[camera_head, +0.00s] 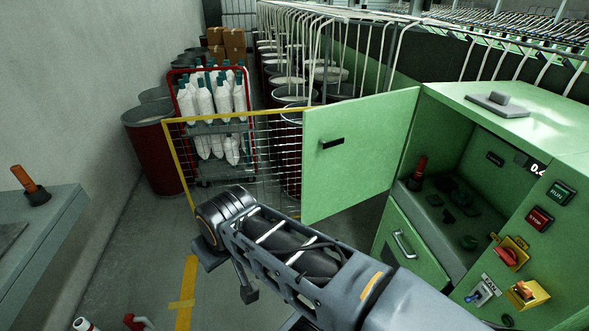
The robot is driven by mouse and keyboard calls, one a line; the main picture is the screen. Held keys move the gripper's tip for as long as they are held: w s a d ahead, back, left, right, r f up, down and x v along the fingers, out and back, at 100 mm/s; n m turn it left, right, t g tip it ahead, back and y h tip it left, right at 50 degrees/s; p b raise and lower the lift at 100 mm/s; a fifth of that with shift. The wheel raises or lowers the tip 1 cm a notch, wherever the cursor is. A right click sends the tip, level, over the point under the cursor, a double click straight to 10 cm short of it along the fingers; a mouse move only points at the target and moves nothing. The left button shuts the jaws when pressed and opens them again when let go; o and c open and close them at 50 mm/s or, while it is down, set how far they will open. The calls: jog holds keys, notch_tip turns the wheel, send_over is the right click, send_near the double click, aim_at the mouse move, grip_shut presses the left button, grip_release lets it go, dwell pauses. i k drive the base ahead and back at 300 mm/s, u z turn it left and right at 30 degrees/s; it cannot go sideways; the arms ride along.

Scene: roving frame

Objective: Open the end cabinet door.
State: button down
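The green end cabinet door (360,150) stands swung wide open to the left of the green cabinet (550,110). Its black handle (332,143) is on the face turned towards me, near the free edge. The opening shows a dark interior (455,200) with small dark parts and a red-topped item (418,174). My arm reaches in from the lower right, in front of and below the door. Two dark finger-like parts of my gripper (228,276) show at its end, apart from the handle; their grip state is unclear. No object is visible between them.
A yellow-edged mesh fence (270,155) stands behind the door. A red-framed cart of white bottles (214,110) and dark red drums (155,150) stand beyond. A grey bench (45,235) is at left.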

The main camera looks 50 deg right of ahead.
aim_at(374, 129)
jog(key=i, duration=0.9)
jog(key=z, duration=2)
